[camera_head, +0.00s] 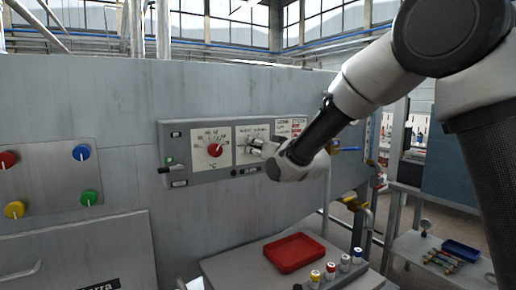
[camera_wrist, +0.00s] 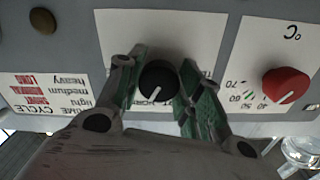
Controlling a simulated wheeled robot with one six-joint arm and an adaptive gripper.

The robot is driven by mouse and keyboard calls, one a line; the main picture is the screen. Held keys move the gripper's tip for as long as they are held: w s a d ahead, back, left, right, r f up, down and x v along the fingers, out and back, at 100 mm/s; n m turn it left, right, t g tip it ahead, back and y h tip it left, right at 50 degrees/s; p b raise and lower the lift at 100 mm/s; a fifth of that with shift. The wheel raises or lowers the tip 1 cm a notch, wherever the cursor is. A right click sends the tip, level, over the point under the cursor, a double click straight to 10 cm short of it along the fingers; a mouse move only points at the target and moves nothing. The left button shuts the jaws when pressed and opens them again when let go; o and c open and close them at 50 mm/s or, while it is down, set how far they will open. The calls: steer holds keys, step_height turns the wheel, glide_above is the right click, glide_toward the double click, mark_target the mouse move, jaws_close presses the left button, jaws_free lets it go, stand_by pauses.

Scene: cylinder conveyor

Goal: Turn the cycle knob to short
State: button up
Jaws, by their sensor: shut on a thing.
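The black cycle knob (camera_wrist: 158,78) sits on a white plate in the wrist view, which shows the panel upside down. Its white pointer line points toward the lower left of that picture. My gripper (camera_wrist: 160,84) has one green-padded finger on each side of the knob and is shut on it. In the head view my gripper (camera_head: 258,147) is at the white dial plate (camera_head: 246,132) right of the red knob and hides most of the black knob. The printing around the knob is mostly covered by the fingers.
A red temperature knob (camera_head: 215,150) is close beside; it also shows in the wrist view (camera_wrist: 286,85). A cycle label (camera_wrist: 48,92) reads light, medium, heavy. A lever (camera_head: 168,169) sticks out at the panel's left. A red tray (camera_head: 295,270) stands below.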

steer(key=n, duration=0.6)
steer(key=shift+d+n, duration=0.1)
steer(key=shift+n, duration=2.6)
steer(key=o, duration=1)
steer(key=shift+o, duration=0.2)
steer(key=v, duration=1.2)
steer(key=shift+w, duration=0.1)
